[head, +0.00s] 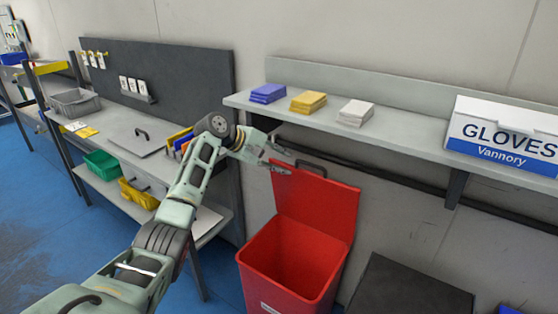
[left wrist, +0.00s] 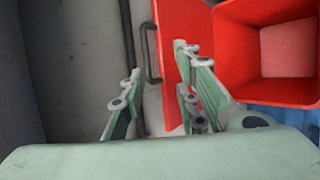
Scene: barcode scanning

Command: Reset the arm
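My left arm reaches in from the lower left of the head view, raised and extended forward. Its gripper (head: 286,160) is in front of the wall, above the open red bin and close to the bin's raised lid. In the left wrist view the fingers of this gripper (left wrist: 155,85) stand apart with nothing between them. The red bin (head: 262,262) is open, and the inside that shows looks empty. It also shows in the left wrist view (left wrist: 235,75), to the right of the fingers. My right gripper is in neither view.
A shelf (head: 400,139) with blue (head: 268,93), yellow (head: 308,102) and white packs (head: 356,113) and a GLOVES box (head: 505,138) runs along the wall. A workbench (head: 118,126) with a grey tray (head: 75,102) stands left. A dark box (head: 410,290) stands right of the bin.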

